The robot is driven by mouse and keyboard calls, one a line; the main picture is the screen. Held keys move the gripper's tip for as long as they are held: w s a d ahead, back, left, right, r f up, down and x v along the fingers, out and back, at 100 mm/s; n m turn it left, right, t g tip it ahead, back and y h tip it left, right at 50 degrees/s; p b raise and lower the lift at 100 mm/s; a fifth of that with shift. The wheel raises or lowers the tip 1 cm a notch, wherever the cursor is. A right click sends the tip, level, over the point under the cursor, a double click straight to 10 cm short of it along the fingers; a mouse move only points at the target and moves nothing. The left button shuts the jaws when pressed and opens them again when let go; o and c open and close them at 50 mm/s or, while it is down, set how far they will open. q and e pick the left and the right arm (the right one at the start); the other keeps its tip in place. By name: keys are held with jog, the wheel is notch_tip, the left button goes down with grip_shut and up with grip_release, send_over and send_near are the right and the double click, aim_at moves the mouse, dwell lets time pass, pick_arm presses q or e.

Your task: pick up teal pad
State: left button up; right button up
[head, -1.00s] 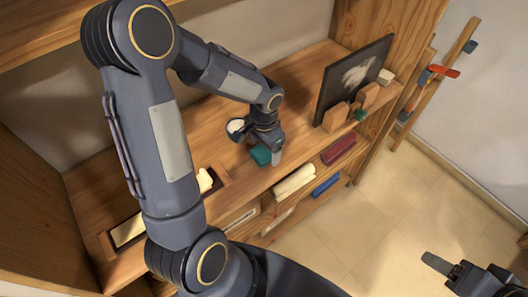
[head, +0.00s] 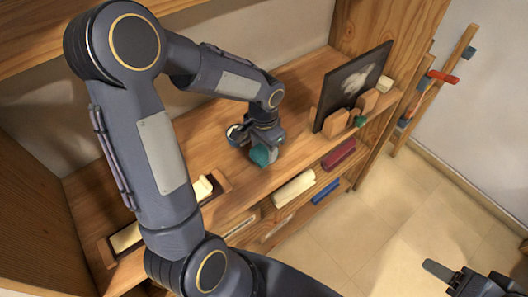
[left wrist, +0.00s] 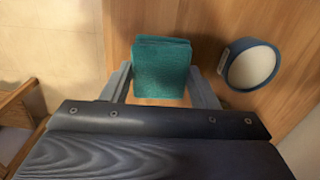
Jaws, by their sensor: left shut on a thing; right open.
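The teal pad (head: 261,155) is at the front part of the wooden shelf, under my left gripper. In the left wrist view the teal pad (left wrist: 161,68) is a square block between the two fingers. My left gripper (head: 266,148) points down and is shut on the pad; it also shows in the left wrist view (left wrist: 162,84). I cannot tell whether the pad touches the shelf. My right gripper (head: 455,277) is at the lower right, open and empty, away from the shelf.
A framed black board (head: 350,86) with wooden blocks stands at the shelf's right end. A tray with cream pieces (head: 126,237) lies at left.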

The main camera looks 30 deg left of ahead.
pick_arm(q)
jog(key=s+d+r+b, duration=0.2)
jog(key=d+r, duration=0.8)
jog(key=d, duration=0.4)
jog(key=o, duration=0.3)
jog(key=shift+w, duration=0.1)
jog(key=shift+c, duration=1.2)
